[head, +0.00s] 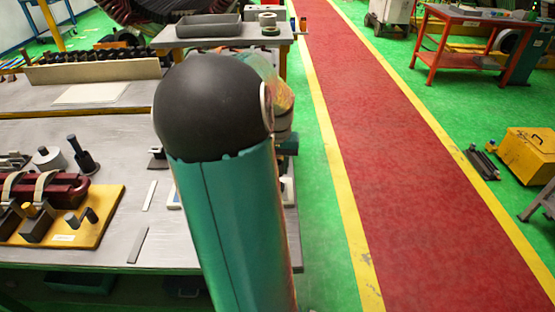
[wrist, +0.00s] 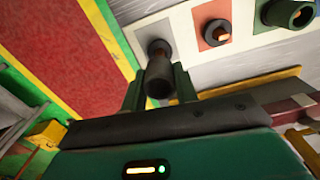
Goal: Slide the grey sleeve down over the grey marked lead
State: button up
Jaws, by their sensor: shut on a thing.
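My gripper (wrist: 158,84) has its two green fingers shut on a dark grey sleeve (wrist: 159,76) in the wrist view. The sleeve is a short hollow tube. Just beyond its far end, a round grey collar with a small copper-coloured tip, seemingly the grey marked lead (wrist: 160,46), stands on a pale grey patch. The sleeve overlaps it in this view; I cannot tell whether they touch or how well they line up. In the head view my arm hides the gripper, sleeve and lead.
Beside that lead, another copper-tipped lead (wrist: 217,33) stands on an orange-red patch. In the head view, a yellow board (head: 95,232) with parts lies on the grey bench (head: 110,145) at left. A red walkway (head: 390,150) runs at right.

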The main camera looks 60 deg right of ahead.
jog(key=shift+f, duration=2)
jog(key=o, duration=1)
notch_tip(320, 180, up, 8)
jog(key=shift+s, duration=0.1)
